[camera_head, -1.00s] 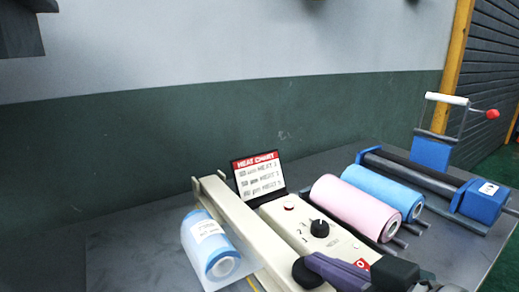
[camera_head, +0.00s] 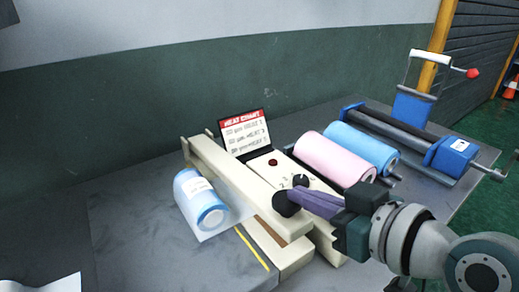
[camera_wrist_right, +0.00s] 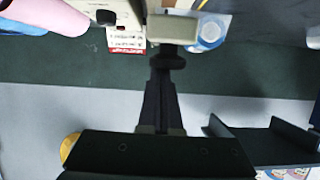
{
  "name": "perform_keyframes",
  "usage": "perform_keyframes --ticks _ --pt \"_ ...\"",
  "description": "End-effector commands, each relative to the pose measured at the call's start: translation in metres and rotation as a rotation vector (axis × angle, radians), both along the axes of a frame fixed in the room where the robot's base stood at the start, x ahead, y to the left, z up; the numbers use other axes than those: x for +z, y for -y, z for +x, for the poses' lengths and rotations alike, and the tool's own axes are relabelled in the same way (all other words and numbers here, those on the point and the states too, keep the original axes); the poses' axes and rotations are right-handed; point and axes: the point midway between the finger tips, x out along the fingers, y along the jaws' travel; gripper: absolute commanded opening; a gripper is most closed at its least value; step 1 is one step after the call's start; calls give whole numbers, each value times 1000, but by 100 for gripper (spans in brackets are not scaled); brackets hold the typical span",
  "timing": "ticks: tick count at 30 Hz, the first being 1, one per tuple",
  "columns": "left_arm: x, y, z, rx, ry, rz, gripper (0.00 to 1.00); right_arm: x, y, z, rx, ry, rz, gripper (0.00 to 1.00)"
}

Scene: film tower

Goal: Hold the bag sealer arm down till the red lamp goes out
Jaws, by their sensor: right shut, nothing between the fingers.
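The bag sealer is a cream machine whose long arm (camera_head: 240,187) runs from the back left toward the front, over a cream base (camera_head: 283,262). A gap with a brown strip shows beside the arm's front end. A black knob (camera_head: 285,204) sits on that end. My right gripper (camera_head: 298,201) is shut and empty, its purple fingertips at the knob; the right wrist view shows the same knob (camera_wrist_right: 168,61) at the tips. The lamp (camera_head: 272,162) on the panel looks dark red; I cannot tell if it is lit. My left gripper is out of view.
A bagged blue roll (camera_head: 203,205) lies left of the arm, its clear film reaching the arm. A heat chart (camera_head: 245,133) stands behind the panel. Pink (camera_head: 334,158) and blue (camera_head: 361,148) rolls and a blue roller device (camera_head: 450,154) fill the right. The grey table (camera_head: 130,225) is clear at left.

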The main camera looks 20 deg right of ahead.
Motion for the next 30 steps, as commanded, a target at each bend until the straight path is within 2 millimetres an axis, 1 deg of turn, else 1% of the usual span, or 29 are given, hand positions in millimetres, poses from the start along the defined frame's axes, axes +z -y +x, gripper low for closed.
perform_keyframes --ticks 1,6,9,13,19,30 --pt "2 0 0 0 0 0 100 0 5 -13 1 -7 -4 0" --pt "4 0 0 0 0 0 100 11 16 -44 1 -2 0 0" --pt "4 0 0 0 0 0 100 16 22 -61 1 -1 1 0" --pt "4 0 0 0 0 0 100 21 29 -78 -1 0 2 0" --pt "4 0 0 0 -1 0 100 26 32 -89 -1 4 4 0" --pt "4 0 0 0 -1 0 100 27 33 -90 -2 5 6 0"
